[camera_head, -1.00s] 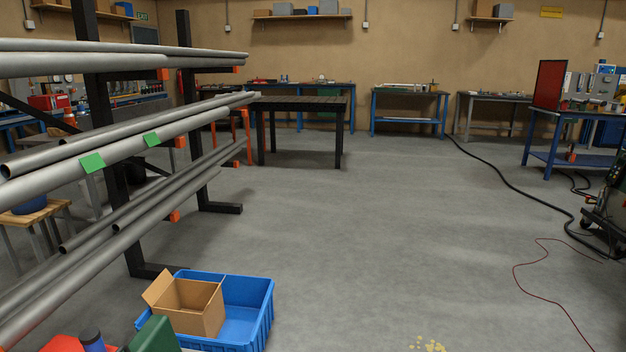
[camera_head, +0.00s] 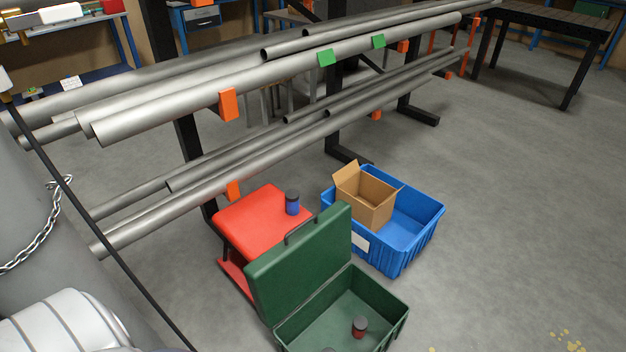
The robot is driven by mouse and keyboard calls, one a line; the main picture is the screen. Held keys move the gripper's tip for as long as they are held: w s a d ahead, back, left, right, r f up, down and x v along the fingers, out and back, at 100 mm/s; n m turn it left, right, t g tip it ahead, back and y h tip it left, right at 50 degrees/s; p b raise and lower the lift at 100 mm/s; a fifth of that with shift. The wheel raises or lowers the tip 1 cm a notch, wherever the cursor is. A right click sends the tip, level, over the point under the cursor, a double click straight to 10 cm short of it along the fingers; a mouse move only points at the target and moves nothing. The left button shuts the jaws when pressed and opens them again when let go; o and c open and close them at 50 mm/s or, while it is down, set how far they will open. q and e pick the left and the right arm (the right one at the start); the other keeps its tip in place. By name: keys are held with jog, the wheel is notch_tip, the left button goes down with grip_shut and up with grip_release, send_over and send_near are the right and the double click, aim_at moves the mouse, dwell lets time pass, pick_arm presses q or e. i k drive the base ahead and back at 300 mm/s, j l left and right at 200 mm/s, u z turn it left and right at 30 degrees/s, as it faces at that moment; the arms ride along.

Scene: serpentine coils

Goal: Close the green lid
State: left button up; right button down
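The green lid (camera_head: 297,264) stands raised, hinged on the left side of an open green box (camera_head: 392,319) at the bottom centre. A dark handle shows on the lid's top edge. Inside the box is a dark can with a reddish lower part (camera_head: 360,327); another dark object is cut off at the bottom edge. Neither of my grippers shows in the head view.
A red stool or step (camera_head: 258,222) with a dark blue can (camera_head: 292,204) stands behind the lid. A blue crate (camera_head: 421,232) holding an open cardboard box (camera_head: 364,205) is beyond the green box. A pipe rack (camera_head: 180,122) spans the back. Floor at right is clear.

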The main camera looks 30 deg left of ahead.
aim_at(280, 279)
jog(key=i+j+u, duration=0.1)
jog(key=u, duration=1)
